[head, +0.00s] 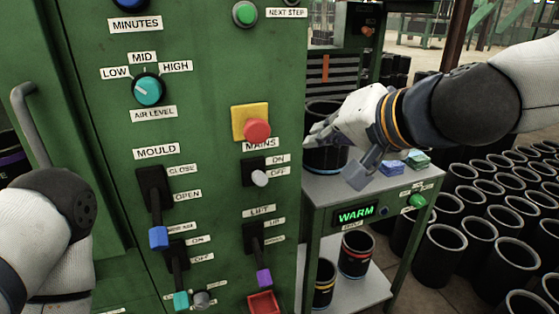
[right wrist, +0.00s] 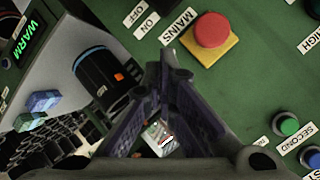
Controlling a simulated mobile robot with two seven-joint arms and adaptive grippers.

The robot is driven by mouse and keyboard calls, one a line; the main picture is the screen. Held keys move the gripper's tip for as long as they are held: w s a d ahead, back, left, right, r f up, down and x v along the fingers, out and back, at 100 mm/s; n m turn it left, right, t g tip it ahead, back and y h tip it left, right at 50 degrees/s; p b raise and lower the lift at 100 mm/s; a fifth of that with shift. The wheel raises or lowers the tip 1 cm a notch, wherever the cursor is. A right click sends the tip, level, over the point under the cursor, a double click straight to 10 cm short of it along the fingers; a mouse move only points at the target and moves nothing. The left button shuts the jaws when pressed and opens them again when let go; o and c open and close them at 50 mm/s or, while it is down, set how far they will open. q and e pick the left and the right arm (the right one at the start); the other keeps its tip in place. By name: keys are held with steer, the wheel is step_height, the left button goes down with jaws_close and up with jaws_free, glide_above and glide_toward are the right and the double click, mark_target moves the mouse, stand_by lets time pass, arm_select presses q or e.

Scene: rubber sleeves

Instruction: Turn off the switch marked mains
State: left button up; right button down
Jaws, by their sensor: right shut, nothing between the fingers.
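The mains switch (head: 253,171) is a small dark switch with a pale round knob, below the MAINS label on the green panel. Its knob hangs low, level with the OFF label (head: 277,172). In the right wrist view the ON label (right wrist: 148,22) and MAINS label (right wrist: 177,26) show, but the switch is out of frame. My right gripper (head: 312,139) is to the right of the switch, apart from it, near the panel's right edge. Its fingers are shut and empty, and their tips (right wrist: 172,75) meet in the right wrist view. My left gripper is out of view.
A red push button on a yellow plate (head: 238,112) sits just above the MAINS label. The lift lever (head: 258,240) is below the switch, and the mould lever (head: 152,195) to its left. A bench (head: 414,181) with sleeves stands at right.

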mark_target(257, 177)
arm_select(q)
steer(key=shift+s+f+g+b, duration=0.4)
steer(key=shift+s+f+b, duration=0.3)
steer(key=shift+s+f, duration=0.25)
arm_select(e)
steer(key=w+a+f, duration=0.1)
steer(key=a+f, duration=0.1)
steer(key=w+a+f, duration=0.2)
steer(key=f, duration=0.1)
steer(key=w+a+f, duration=0.2)
steer(key=shift+w+a+f, duration=0.2)
steer(key=shift+w+a, duration=0.05)
